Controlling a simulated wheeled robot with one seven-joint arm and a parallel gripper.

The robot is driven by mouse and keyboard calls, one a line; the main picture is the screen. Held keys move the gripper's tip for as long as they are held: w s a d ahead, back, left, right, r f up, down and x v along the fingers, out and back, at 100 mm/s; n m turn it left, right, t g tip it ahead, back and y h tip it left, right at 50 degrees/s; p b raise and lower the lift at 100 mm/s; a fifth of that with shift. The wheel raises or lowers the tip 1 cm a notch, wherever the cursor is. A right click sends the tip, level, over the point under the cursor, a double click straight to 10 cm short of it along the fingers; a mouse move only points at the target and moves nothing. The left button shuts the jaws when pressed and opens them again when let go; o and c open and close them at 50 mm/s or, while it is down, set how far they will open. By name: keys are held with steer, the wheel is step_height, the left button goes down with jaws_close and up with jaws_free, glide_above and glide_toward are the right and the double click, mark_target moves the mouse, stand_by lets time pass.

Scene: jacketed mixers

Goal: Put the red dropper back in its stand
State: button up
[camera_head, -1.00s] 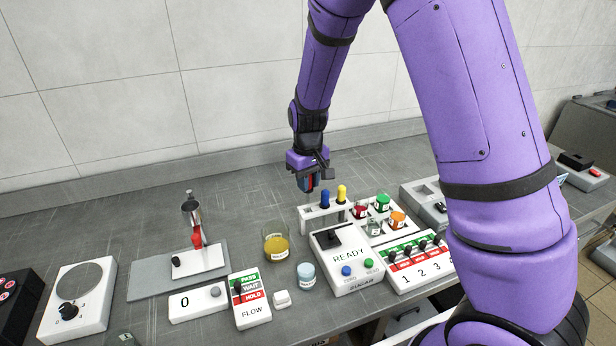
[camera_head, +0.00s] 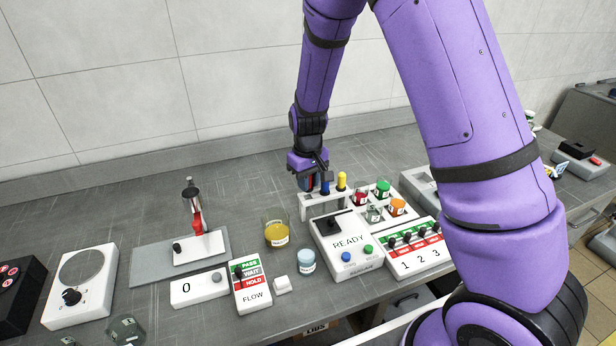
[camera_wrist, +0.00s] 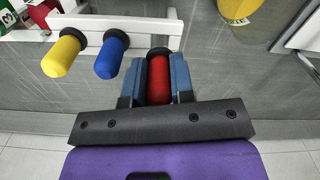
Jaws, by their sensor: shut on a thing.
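The red dropper (camera_wrist: 158,82) is between the blue-lined fingers of my gripper (camera_wrist: 158,80), which is shut on it. In the head view my gripper (camera_head: 309,184) is at the left end of the stand (camera_head: 326,212), beside the blue dropper (camera_head: 325,187). The blue dropper (camera_wrist: 112,56) and the yellow dropper (camera_wrist: 63,54) sit in the stand. The red dropper's lower part is hidden, so I cannot tell whether it is in its slot.
A beaker of yellow liquid (camera_head: 277,233) stands left of the stand. A rack with several coloured jars (camera_head: 382,188) is to the right.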

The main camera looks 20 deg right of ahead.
steer(key=shift+f, duration=1.15)
steer(key=o, duration=1.4)
steer(key=shift+o, duration=0.2)
steer(key=shift+r, duration=2.95)
